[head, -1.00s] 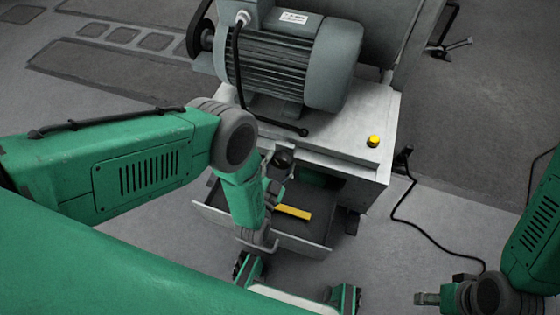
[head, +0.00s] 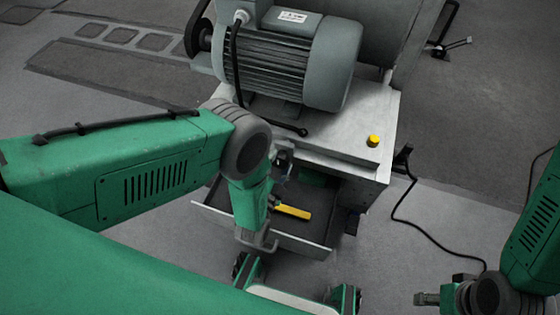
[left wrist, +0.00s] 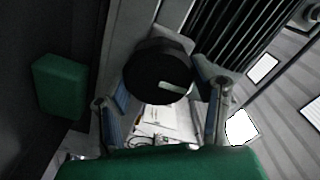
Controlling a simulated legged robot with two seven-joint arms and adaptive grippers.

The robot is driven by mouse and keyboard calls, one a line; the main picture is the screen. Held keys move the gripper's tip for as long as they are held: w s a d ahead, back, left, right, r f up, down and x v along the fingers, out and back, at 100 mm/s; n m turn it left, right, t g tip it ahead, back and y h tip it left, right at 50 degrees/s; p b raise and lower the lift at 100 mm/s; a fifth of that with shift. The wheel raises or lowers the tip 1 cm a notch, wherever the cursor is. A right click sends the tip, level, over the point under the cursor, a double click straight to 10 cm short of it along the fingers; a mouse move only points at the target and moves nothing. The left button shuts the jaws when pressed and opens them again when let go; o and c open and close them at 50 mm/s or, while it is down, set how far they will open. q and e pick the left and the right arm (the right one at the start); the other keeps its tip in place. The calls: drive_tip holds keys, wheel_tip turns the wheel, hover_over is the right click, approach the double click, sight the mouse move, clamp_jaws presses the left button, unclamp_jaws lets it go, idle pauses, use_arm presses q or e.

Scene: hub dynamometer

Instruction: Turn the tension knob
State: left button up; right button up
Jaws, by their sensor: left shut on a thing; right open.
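The tension knob (left wrist: 152,75) is a round black knob with a pale mark on its face, seen in the left wrist view. My left gripper (left wrist: 160,84) has one finger on each side of it and is shut on it. In the head view my left gripper (head: 283,163) is at the front of the machine cabinet, just above the open drawer. The knob cannot be made out there behind my arm. My right gripper (head: 428,298) is open at the lower right, apart from the machine, with nothing seen in it.
A grey motor (head: 290,60) stands on the pale cabinet (head: 345,130), with a yellow button (head: 373,140) at its right corner. An open drawer (head: 300,243) below holds a yellow object (head: 292,210). A black cable (head: 405,212) lies on the floor to the right.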

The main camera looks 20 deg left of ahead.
use_arm(q)
drive_tip(key=shift+s+d+f, duration=0.15)
drive_tip(key=shift+s+f, duration=0.05)
drive_tip(key=shift+s, duration=0.05)
drive_tip(key=o, duration=1.2)
drive_tip(key=shift+c, duration=0.2)
drive_tip(key=shift+w, duration=0.15)
drive_tip(key=shift+r, duration=0.1)
drive_tip(key=s, duration=0.7)
drive_tip(key=shift+s, duration=0.25)
drive_tip(key=shift+a, duration=0.2)
